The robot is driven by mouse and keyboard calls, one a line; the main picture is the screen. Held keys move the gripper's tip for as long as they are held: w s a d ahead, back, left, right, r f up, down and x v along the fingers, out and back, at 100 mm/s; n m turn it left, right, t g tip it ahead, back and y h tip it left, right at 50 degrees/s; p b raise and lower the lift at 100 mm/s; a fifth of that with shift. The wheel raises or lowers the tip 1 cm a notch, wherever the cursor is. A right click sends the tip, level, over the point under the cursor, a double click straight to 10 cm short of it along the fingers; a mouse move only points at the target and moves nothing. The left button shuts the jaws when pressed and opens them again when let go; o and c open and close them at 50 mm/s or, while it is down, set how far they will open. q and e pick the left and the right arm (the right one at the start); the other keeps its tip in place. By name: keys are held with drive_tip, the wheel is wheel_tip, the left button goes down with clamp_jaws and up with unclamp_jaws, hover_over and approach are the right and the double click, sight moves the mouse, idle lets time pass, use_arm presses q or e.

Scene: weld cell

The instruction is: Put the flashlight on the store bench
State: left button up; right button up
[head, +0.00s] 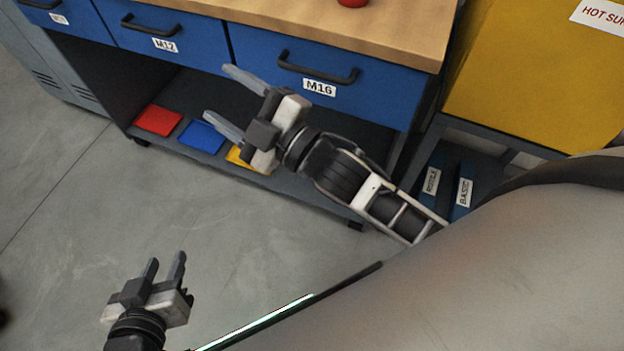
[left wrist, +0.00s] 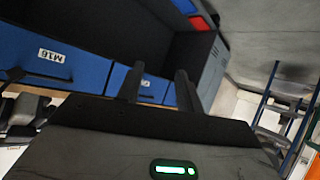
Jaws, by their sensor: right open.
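No flashlight can be made out in either view. A bench with a wooden top (head: 300,22) and blue drawers crosses the top of the head view; no label shows whether it is the store bench. My right gripper (head: 232,102) is open and empty, in front of the M16 drawer and the open space below it. My left gripper (head: 164,266) is low at the bottom left, over the floor and away from the bench. Its fingers also show in the left wrist view (left wrist: 158,88), apart with nothing between them.
A red object (head: 352,2) on the bench top is cut off by the frame. Red (head: 158,120), blue (head: 201,136) and yellow flat items lie on the lower shelf. A yellow box (head: 540,80) stands at the right. Grey floor (head: 60,230) is clear at the left.

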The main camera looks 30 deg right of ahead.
drive_tip(key=s+d+f+m+g+h, duration=0.3)
drive_tip(key=s+f+m, duration=0.3)
drive_tip(key=f+m, duration=0.1)
drive_tip(key=s+d+f+m+g+h, duration=0.3)
drive_tip(key=s+f+m, duration=0.3)
drive_tip(key=f, duration=0.4)
drive_tip(key=shift+d+m, duration=0.4)
drive_tip(key=shift+m, duration=0.3)
